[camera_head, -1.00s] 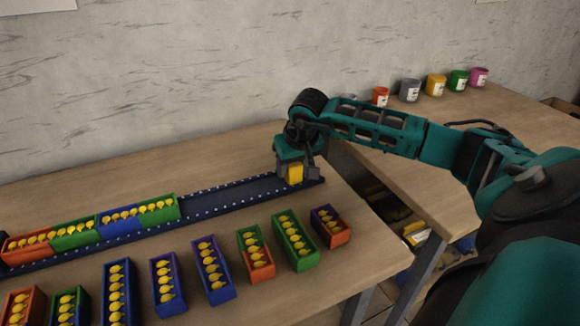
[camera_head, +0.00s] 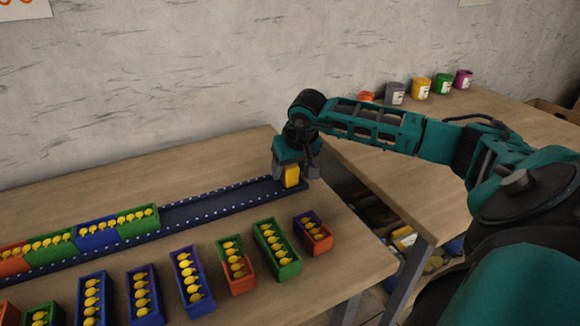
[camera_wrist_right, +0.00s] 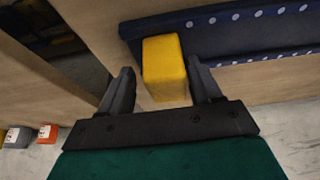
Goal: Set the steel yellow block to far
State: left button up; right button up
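The yellow block (camera_head: 291,177) is an upright, plain block at the right end of the long dark blue dotted tray (camera_head: 225,205). My right gripper (camera_head: 295,172) points down with its fingers on either side of the block and moves together with it, so I take it as shut on it. In the right wrist view the yellow block (camera_wrist_right: 164,68) stands between the two fingers, with thin gaps seeming to show beside it, and overlaps the tray's end (camera_wrist_right: 205,42). Whether the block touches the tray is hidden. My left gripper is not in view.
Boxes of yellow balloon-shaped pieces fill the tray's left part, such as a green box (camera_head: 138,220). More boxes, including a green one (camera_head: 276,249), stand in a row in front. Paint cups (camera_head: 420,88) stand on the side table. The tray's middle is bare.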

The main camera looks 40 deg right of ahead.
jog(key=v, duration=1.3)
jog(key=shift+p, duration=0.3)
jog(key=shift+w, duration=0.1)
